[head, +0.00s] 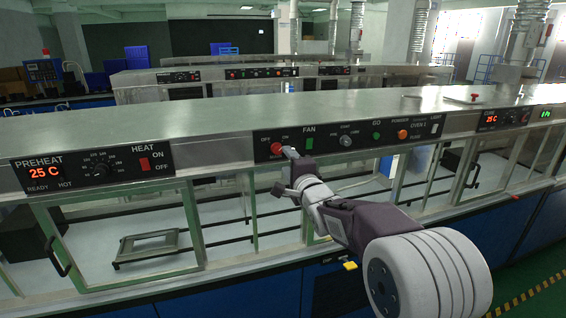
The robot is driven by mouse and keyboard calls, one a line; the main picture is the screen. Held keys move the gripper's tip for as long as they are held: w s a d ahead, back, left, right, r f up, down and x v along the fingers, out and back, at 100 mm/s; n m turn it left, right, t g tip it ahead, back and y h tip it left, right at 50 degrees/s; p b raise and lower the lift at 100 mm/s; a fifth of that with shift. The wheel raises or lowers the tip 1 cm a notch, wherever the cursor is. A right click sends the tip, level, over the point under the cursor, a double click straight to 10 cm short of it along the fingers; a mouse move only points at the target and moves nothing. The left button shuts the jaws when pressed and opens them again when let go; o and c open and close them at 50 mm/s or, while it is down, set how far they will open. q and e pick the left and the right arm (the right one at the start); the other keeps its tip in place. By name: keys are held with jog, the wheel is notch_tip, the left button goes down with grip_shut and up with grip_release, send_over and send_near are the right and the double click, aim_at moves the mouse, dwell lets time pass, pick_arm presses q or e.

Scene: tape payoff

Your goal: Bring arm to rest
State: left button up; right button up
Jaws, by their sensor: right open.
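My right gripper (286,170) reaches in from the lower right, in front of the oven's control panel (350,136). It is open, with nothing visible between its fingers. Its upper fingertip is close beside the red fan knob (276,148), between the OFF and ON labels. I cannot tell whether it touches the knob. The purple-and-grey right arm (365,222) stretches out over the front of the oven. My left gripper is not in view.
The long steel oven has glass doors, including the left door (45,235) with a black handle. A metal frame (148,247) is inside. A preheat panel (95,170) reads 25 C. A yellow switch (350,265) sits below. Floor shows at lower right.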

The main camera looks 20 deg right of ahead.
jog(key=shift+s, duration=1.25)
jog(key=shift+w, duration=0.1)
jog(key=s+a+f+n+g, duration=0.1)
jog(key=s+f+n+g, duration=0.35)
jog(key=f, duration=0.75)
jog(key=s+a+f+n+g, duration=0.2)
jog(key=s+f+g, duration=0.3)
jog(key=s+f, duration=0.55)
jog(key=s+f+n+g, duration=0.7)
jog(key=s+f+n, duration=0.3)
jog(key=s, duration=0.5)
jog(key=shift+s+f+n, duration=0.35)
jog(key=shift+n, duration=0.2)
